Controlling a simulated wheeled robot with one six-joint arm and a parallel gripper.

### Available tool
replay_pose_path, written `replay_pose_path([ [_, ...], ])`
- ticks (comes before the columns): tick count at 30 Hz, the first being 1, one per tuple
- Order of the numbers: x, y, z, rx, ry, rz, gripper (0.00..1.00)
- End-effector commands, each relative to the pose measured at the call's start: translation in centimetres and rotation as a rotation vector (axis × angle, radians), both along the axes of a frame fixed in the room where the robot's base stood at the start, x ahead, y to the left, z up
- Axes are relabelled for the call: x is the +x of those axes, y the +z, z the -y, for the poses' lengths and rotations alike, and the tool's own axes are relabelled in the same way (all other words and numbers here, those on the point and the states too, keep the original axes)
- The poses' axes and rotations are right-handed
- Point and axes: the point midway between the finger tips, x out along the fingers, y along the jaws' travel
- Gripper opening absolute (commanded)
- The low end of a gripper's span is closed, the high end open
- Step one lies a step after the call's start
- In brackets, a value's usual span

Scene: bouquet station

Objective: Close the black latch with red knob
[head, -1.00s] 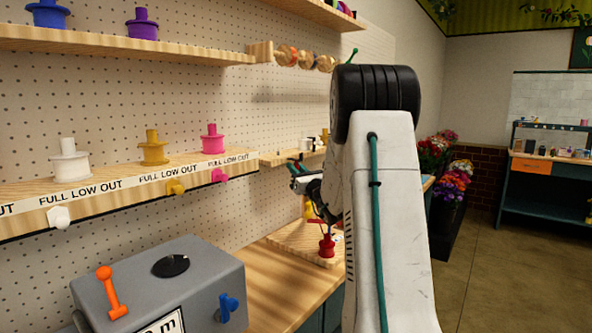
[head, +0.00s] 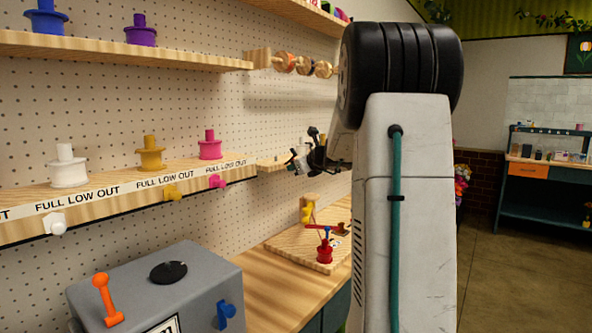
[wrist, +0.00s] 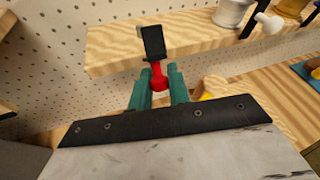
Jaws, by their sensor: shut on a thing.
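The red knob (wrist: 158,76) shows in the wrist view between the two teal fingertips of my gripper (wrist: 158,84), which is shut on it. The black latch (wrist: 153,42) stands just beyond the knob as a flat dark plate, with a small light-coloured piece at its upper left edge. In the head view my gripper (head: 302,160) is small, near the pegboard wall at the far end of the lower shelf. The knob and latch cannot be made out clearly there, and what the latch is fixed to is not clear.
A wooden shelf board (wrist: 175,40) lies behind the latch in the wrist view. A wooden base (head: 285,246) with a red spool (head: 324,252) and a yellow part (head: 307,210) stands on the bench. A grey box (head: 205,275) with an orange lever is nearer.

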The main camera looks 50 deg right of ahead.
Motion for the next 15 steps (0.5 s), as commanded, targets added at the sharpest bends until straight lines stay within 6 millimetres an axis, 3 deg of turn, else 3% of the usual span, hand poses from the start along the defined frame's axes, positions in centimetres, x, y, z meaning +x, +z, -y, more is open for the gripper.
replay_pose_path([
  [15,0.5,1.8,0.0,-0.035,0.003,-0.356,0.00],
])
